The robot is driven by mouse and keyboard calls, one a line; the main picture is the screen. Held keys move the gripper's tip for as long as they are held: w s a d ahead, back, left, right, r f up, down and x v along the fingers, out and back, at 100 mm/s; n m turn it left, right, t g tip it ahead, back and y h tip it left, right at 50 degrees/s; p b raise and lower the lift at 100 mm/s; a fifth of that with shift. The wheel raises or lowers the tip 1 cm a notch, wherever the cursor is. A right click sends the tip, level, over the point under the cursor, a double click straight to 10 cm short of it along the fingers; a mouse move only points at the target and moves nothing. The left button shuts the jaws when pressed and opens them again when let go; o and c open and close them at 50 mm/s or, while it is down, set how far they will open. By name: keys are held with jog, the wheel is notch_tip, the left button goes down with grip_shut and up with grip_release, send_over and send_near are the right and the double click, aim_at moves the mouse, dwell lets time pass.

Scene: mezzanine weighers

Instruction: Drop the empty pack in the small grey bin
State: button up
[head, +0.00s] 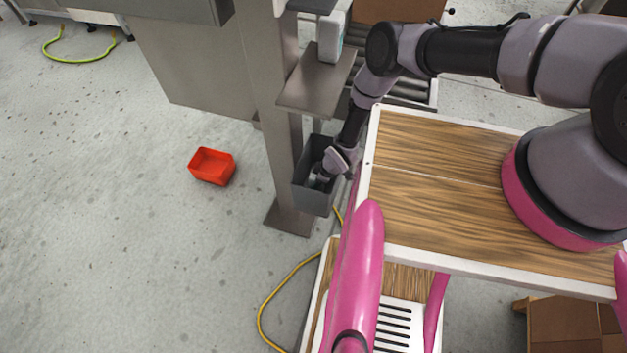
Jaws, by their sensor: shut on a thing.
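The small grey bin (312,201) hangs at the side of the steel post, left of my wooden deck. My arm reaches down over it, and my gripper (319,180) is inside the bin's opening, below the rim. The gripper is shut on the empty pack, of which little can be made out in the dark of the bin; the wrist and the bin walls hide most of it. I cannot tell whether the pack touches the bin floor.
A steel shelf (317,84) with a white and grey box (331,37) juts out above the bin. A red tray (212,166) lies on the open floor at left. A yellow cable (262,310) runs along the floor. A roller conveyor (408,91) stands behind.

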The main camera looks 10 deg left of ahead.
jog(key=shift+f, duration=0.25)
jog(key=shift+f, duration=0.35)
jog(key=o, duration=1.4)
jog(key=shift+c, duration=0.2)
jog(key=shift+r, duration=0.1)
jog(key=shift+a+r, duration=0.1)
jog(key=shift+r, duration=0.15)
jog(key=v, duration=1.2)
jog(key=shift+r, duration=0.3)
